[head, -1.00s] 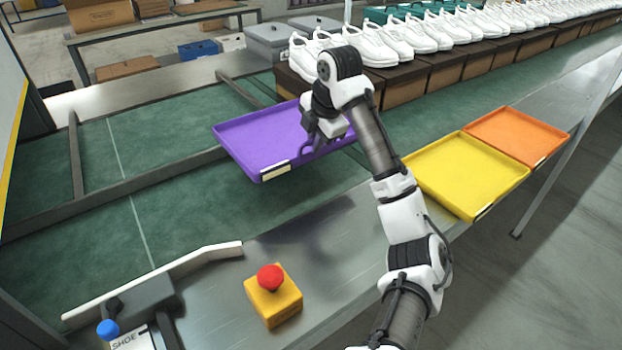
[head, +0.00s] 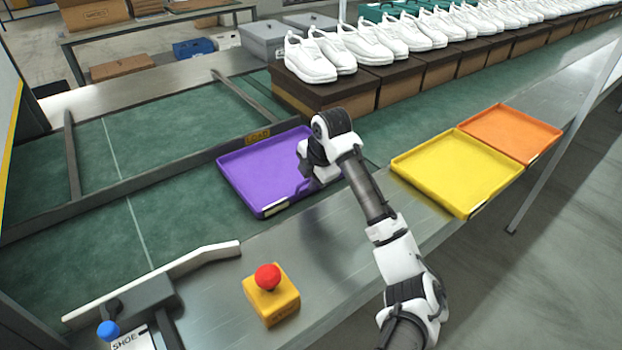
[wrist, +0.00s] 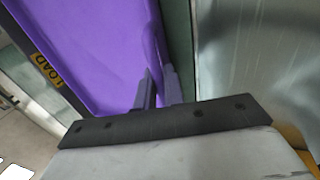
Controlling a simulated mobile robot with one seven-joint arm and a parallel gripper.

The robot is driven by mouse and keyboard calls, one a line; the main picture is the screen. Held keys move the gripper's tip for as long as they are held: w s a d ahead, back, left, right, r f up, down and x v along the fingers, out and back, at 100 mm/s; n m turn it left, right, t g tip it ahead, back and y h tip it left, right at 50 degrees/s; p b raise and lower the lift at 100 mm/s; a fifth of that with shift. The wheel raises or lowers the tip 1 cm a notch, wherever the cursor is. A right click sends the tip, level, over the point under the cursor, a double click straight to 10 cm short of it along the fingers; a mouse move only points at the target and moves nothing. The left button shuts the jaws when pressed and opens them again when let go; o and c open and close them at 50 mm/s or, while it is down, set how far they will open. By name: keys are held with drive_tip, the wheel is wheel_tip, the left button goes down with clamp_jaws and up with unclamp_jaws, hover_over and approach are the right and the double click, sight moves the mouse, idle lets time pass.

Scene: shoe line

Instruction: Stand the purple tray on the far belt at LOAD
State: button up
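The purple tray (head: 250,170) is in front of my arm in the head view, over the near green belt (head: 190,215), on the near side of the dark divider rail. It looks roughly level; I cannot tell whether it touches the belt. My gripper (wrist: 158,90) is at its right-hand wall, one finger inside the tray (wrist: 95,50) and one outside, shut on the wall. In the head view my wrist hides the fingertips. The LOAD label (head: 258,136) is on the rail just behind the tray, and it shows in the wrist view (wrist: 47,70). The far belt (head: 150,140) lies beyond the rail.
White shoes on brown boxes (head: 325,92) stand behind the tray at right. A yellow tray (head: 455,170) and an orange tray (head: 512,132) lie on the metal ledge to the right. A red stop button on a yellow box (head: 272,295) is in front. The far belt section beyond the rail is clear.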

drive_tip(key=o, duration=0.5)
drive_tip(key=shift+c, duration=0.2)
drive_tip(key=b+v, duration=0.1)
drive_tip(key=v, duration=1.1)
